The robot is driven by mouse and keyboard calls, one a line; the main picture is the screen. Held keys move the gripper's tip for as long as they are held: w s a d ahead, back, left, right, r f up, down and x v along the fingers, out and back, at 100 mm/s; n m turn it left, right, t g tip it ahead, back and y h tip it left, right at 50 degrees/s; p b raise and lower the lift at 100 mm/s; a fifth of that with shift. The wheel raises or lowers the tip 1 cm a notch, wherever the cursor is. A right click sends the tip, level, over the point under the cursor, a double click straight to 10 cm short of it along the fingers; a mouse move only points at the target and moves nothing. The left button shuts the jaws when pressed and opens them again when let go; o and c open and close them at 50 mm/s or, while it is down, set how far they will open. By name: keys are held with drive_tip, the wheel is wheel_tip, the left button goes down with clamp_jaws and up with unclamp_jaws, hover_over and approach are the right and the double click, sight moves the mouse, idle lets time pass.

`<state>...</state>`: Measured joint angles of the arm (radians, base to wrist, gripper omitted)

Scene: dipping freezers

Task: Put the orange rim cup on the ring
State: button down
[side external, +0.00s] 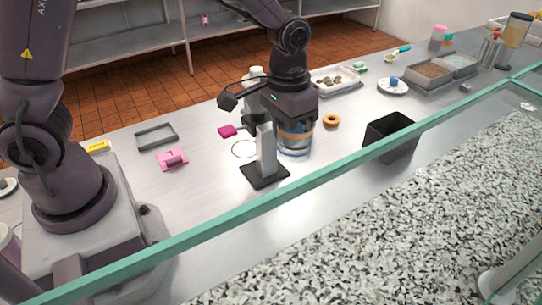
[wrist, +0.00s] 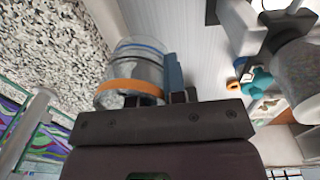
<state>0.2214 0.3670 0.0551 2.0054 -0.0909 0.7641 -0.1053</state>
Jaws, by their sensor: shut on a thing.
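The orange rim cup (side external: 295,146) is clear, with an orange band near its top and blue bands on its body. It hangs upright under my gripper (side external: 294,118), over or on the counter; I cannot tell if its base touches. In the wrist view the cup (wrist: 135,62) has its orange rim close to my gripper (wrist: 160,99), which is shut on it. A thin dark ring outline (side external: 244,149) lies flat on the counter, left of the cup and partly behind a grey post. The cup is apart from the ring.
The grey post on a black base (side external: 265,174) stands in front, between ring and cup. An orange donut-shaped piece (side external: 331,120) and a black bin (side external: 391,137) are to the right. Pink items (side external: 172,159) and a grey frame (side external: 156,135) lie left. A glass edge (side external: 330,173) runs in front.

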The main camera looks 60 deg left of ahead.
wheel_tip(320, 180, up, 11)
drive_tip(key=s+a+n, duration=0.5)
drive_tip(key=a+n, duration=0.6)
drive_tip(key=a, duration=0.4)
drive_tip(key=s+a+n, duration=0.4)
drive_tip(key=a+n, duration=0.6)
drive_tip(key=a, duration=0.5)
wheel_tip(320, 180, down, 16)
drive_tip(key=shift+s+a+f+y, duration=0.15)
drive_tip(key=shift+s+a+y, duration=0.15)
drive_tip(key=shift+s+y, duration=0.1)
drive_tip(key=shift+w, duration=0.1)
